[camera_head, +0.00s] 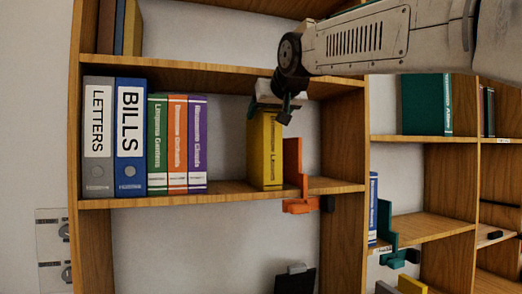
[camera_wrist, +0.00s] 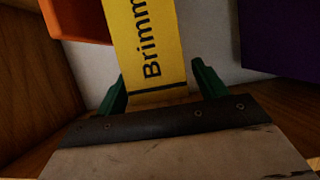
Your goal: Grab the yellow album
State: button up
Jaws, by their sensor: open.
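The yellow album (camera_head: 266,150) stands upright on the middle shelf of the wooden bookcase, just left of an orange bookend. My gripper (camera_head: 277,101) is at the top of the album in the head view, reaching in from the upper right. In the wrist view the album's spine (camera_wrist: 148,50) with dark lettering runs between my two green fingers, and the gripper (camera_wrist: 160,88) is open around it. A gap shows between the spine and the right finger; whether the left finger touches it, I cannot tell.
The orange bookend (camera_head: 293,160) stands close on the album's right. A purple album (camera_head: 197,143), an orange one (camera_head: 177,143) and a green one (camera_head: 157,143) stand left, beyond a clear gap, beside the BILLS binder (camera_head: 130,135) and LETTERS binder (camera_head: 98,135). The shelf above (camera_head: 200,76) is close to my gripper.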

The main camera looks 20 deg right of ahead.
jog(key=shift+x, duration=1.05)
grip_shut()
jog(key=shift+r, duration=0.1)
